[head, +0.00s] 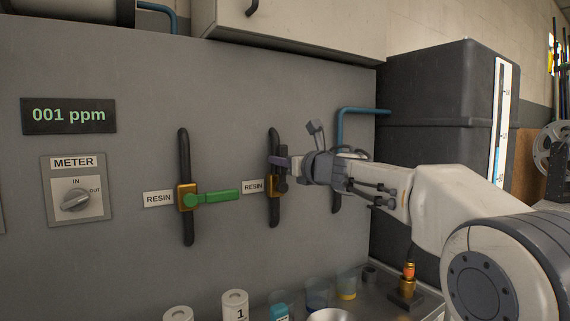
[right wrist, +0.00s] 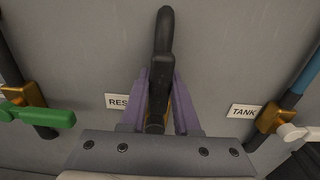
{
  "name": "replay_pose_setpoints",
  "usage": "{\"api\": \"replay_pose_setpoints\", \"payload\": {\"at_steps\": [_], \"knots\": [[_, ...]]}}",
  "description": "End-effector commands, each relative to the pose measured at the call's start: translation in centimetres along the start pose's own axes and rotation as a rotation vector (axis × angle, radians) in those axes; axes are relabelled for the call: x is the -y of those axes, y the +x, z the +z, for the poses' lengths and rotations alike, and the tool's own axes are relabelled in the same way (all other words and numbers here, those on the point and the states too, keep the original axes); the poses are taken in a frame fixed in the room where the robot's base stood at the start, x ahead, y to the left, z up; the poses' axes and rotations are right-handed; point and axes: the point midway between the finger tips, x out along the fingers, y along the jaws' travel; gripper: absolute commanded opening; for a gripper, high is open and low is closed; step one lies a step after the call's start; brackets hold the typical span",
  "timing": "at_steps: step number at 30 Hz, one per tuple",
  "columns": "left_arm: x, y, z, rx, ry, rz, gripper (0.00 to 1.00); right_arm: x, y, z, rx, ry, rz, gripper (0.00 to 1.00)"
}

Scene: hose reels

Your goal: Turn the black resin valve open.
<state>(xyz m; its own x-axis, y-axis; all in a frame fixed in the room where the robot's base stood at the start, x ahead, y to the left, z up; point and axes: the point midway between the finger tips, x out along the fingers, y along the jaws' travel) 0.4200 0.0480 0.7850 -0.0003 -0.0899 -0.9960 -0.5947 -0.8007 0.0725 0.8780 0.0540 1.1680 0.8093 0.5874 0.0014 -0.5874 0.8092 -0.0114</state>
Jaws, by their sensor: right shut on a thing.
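The black resin valve sits on a black upright pipe (head: 273,212) with a brass body (head: 274,187), beside a RESIN label. Its black handle (right wrist: 156,112) looks roughly upright, nearly in line with the pipe; the gripper partly hides it in the head view. My right gripper (head: 281,162) is shut on that handle; in the right wrist view its purple fingers (right wrist: 160,90) stand on both sides of it. My left gripper is not in view.
A green-handled RESIN valve (head: 210,197) is to the left, its handle sideways. A white-handled valve (right wrist: 291,132) by the TANK label is to the right. The meter display (head: 68,116) reads 001 ppm. Cups and cans stand on the bench (head: 385,308) below.

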Motion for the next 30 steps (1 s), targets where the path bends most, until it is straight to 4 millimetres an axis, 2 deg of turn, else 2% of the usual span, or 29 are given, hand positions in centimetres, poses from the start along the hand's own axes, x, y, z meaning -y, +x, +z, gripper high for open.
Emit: {"api": "replay_pose_setpoints", "payload": {"at_steps": [12,13,15,25,30], "knots": [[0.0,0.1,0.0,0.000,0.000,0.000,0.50,-0.1,0.1,-0.5,-0.008,-0.007,0.002,0.00],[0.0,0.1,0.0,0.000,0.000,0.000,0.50,-0.1,0.1,-0.5,-0.008,-0.007,0.002,0.37],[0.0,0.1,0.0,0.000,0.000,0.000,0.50,-0.1,0.1,-0.4,-0.007,-0.006,0.002,0.60],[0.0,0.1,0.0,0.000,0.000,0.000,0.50,-0.1,-0.1,-0.2,-0.003,-0.004,0.001,0.60],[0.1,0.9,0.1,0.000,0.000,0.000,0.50,0.0,-2.0,-0.3,-0.001,-0.005,-0.001,0.60]]}}
